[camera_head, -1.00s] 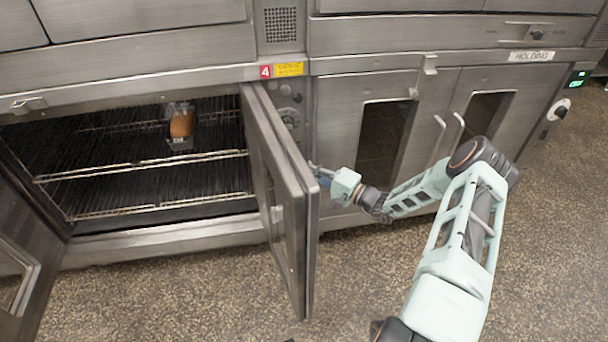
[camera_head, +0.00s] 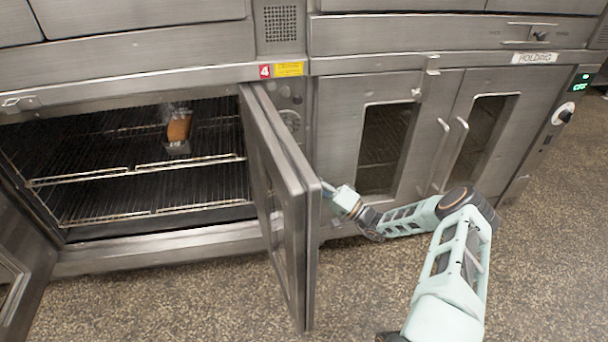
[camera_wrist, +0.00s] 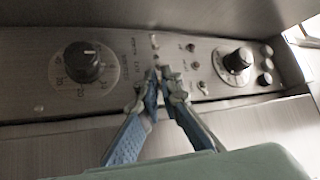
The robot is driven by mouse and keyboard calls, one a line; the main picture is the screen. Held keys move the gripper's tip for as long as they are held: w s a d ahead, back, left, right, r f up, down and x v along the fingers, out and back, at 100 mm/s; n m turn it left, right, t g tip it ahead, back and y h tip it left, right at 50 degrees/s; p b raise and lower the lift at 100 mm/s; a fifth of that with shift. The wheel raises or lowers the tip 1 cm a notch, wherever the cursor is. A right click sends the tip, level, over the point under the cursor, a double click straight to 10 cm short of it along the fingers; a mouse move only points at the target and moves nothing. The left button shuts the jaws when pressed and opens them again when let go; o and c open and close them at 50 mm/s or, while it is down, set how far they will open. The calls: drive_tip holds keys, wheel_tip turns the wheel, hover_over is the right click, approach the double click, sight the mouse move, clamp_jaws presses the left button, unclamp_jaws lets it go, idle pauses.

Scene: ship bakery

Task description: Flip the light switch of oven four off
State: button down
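Oven four carries a red "4" label (camera_head: 264,71) above its control panel (camera_head: 289,97). The open right door of the oven hides much of this panel in the head view. In the wrist view the panel shows several small toggle switches (camera_wrist: 191,48) between a large black dial (camera_wrist: 83,62) and a second dial (camera_wrist: 238,60). My gripper (camera_wrist: 159,74) points at the panel with its blue-grey fingertips together, just below the upper-middle toggles (camera_wrist: 155,45). I cannot tell whether it touches one. Which toggle is the light switch is unreadable.
The open right oven door (camera_head: 285,210) stands just left of my gripper and arm. A brown loaf (camera_head: 178,128) sits on the oven rack (camera_head: 100,172). The holding cabinet (camera_head: 337,120) is shut, to the right. The floor in front is clear.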

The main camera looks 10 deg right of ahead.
drive_tip(key=c, duration=2.4)
unclamp_jaws()
drive_tip(key=v, duration=1.2)
drive_tip(key=shift+s+d, duration=0.1)
